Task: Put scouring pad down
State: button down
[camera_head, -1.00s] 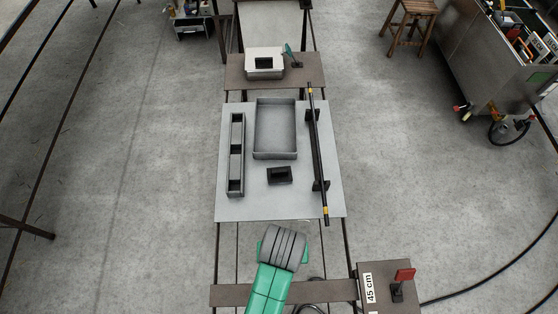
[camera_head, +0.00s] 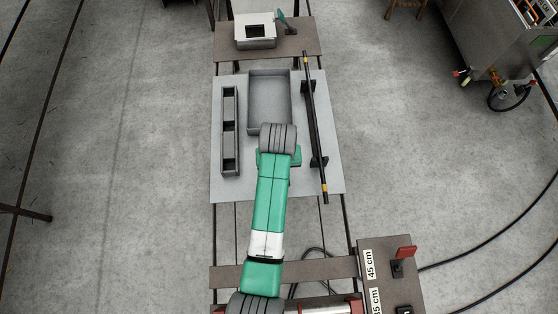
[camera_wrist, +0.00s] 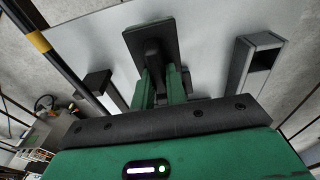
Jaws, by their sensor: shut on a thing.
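In the wrist view, the scouring pad (camera_wrist: 167,29) looks like a dark rectangular plate with a dark grip part standing up from it. My gripper (camera_wrist: 161,78) has its green fingers shut on that grip part. The pad shows over the pale sheet (camera_wrist: 212,22); I cannot tell whether it touches the sheet. In the head view, my arm and wrist hide the pad and the fingertips. My gripper is over the sheet (camera_head: 222,190), by the near end of the grey open tray (camera_head: 268,99).
A narrow grey box with compartments (camera_head: 230,155) lies left of the tray. A black rod with yellow marks (camera_head: 316,130) rests on black supports at the right. A white box (camera_head: 255,43) stands on the far brown board. Bare sheet shows at the near left.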

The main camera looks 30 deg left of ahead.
jog(key=shift+w+a, duration=0.1)
jog(key=shift+w, duration=0.15)
jog(key=shift+f, duration=1.8)
jog(key=c, duration=1.4)
grip_release()
jog(key=shift+f, duration=0.1)
jog(key=r, duration=0.4)
jog(key=s+r, duration=0.1)
jog(key=r, duration=0.3)
jog(key=r+p, duration=0.1)
jog(key=r, duration=0.3)
jog(key=shift+s+d+r, duration=0.1)
jog(key=shift+s+d, duration=0.05)
jog(key=shift+d, duration=0.15)
